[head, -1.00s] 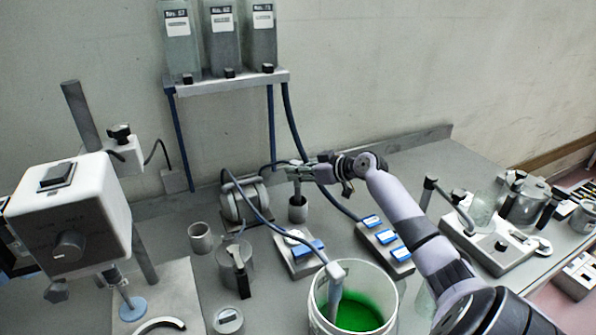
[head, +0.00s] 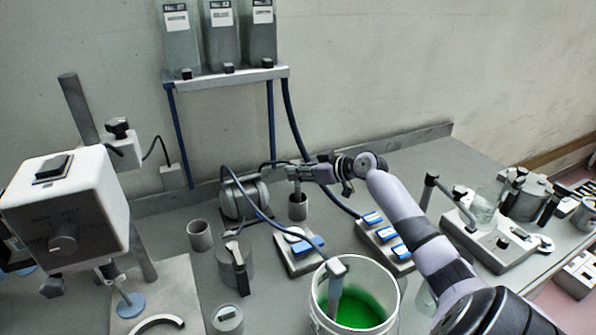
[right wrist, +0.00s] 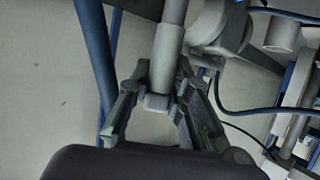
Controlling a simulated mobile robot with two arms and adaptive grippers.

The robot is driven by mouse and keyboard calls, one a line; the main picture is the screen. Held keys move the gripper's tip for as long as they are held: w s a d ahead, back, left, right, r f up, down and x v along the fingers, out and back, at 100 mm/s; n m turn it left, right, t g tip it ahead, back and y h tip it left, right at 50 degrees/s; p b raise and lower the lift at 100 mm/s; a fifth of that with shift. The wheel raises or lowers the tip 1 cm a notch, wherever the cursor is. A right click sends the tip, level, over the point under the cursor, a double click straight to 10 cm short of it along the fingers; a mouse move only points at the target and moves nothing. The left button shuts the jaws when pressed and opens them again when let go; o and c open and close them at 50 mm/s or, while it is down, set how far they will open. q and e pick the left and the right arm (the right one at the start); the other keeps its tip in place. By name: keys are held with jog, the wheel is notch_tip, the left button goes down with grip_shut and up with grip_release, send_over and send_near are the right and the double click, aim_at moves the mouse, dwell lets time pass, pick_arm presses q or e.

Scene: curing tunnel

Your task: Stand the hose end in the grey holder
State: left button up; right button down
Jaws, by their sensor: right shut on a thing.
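My right gripper (head: 302,173) reaches in from the right and is shut on the hose end, a slim grey tube (head: 296,186) held upright. In the right wrist view the fingers (right wrist: 157,104) close around the tube (right wrist: 167,55) at a small grey block. The grey holder (head: 298,209), a short open cup, stands on the bench directly below the gripper. The tube's lower part meets the holder's mouth and looks to be inside it; how deep is hidden. A dark blue hose (head: 272,163) runs behind to the gripper. My left gripper is not in view.
A pump (head: 244,197) stands just left of the holder. A white bucket (head: 318,322) of green liquid with a hooked pipe (head: 337,280) is in front. Blue-switched boxes (head: 385,240) lie to the right. A bottle shelf (head: 228,78) stands behind.

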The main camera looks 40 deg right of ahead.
dwell(0.3)
jog(key=c, duration=1.4)
grip_release()
jog(key=shift+o, duration=0.5)
jog(key=o, duration=0.6)
jog(key=shift+c, duration=0.2)
jog(key=shift+s, duration=0.2)
jog(key=p+v, duration=0.2)
jog(key=v, duration=0.6)
